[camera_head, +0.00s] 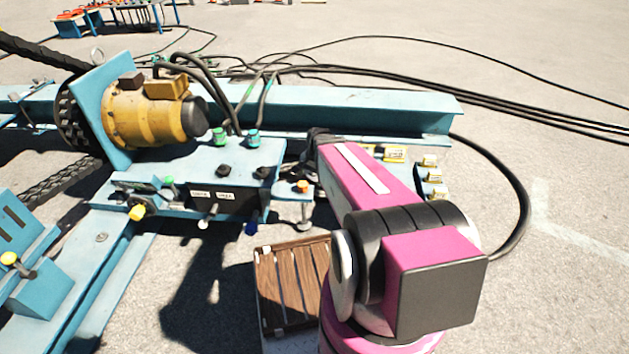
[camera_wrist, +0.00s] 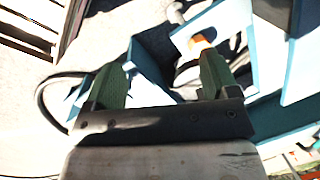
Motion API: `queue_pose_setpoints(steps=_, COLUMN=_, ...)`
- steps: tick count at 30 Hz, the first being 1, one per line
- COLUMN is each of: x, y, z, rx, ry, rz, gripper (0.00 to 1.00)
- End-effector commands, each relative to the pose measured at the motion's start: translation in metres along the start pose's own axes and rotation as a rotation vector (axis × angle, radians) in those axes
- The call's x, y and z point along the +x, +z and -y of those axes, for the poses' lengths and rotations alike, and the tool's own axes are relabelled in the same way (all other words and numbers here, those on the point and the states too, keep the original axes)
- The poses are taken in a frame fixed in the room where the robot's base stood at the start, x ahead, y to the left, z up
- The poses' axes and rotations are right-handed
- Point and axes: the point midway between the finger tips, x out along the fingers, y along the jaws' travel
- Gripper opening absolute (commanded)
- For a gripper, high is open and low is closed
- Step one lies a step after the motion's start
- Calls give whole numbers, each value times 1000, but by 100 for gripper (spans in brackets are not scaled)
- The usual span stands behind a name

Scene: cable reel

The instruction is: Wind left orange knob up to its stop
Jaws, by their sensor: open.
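An orange knob (camera_head: 303,186) sits on top of a pale screw clamp at the right end of the blue bench, just left of my arm in the head view. In the wrist view an orange knob (camera_wrist: 199,43) shows beyond the tip of the right-hand finger, over a pale round part. I cannot be sure that it is the same knob. My gripper (camera_wrist: 163,62) is open, its two green fingers spread wide with nothing held between them. In the head view my pink arm reaches over the bench's right end, and the fingers cannot be made out there.
A yellow motor (camera_head: 145,112) stands on the bench at the left. A long blue beam (camera_head: 350,105) runs behind, with black cables beyond. Yellow-topped blocks (camera_head: 395,154) sit right of my arm. Open pavement lies right.

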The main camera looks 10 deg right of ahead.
Motion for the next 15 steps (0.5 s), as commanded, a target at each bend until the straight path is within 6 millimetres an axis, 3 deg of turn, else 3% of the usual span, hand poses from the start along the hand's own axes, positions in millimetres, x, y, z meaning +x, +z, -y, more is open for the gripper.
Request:
queue_pose_setpoints(steps=6, x=-22, y=28, z=-15, rx=-251, ry=49, rz=-23, gripper=80)
queue_pose_setpoints(steps=15, x=-40, y=51, z=-28, rx=-510, ry=107, rz=-34, gripper=80)
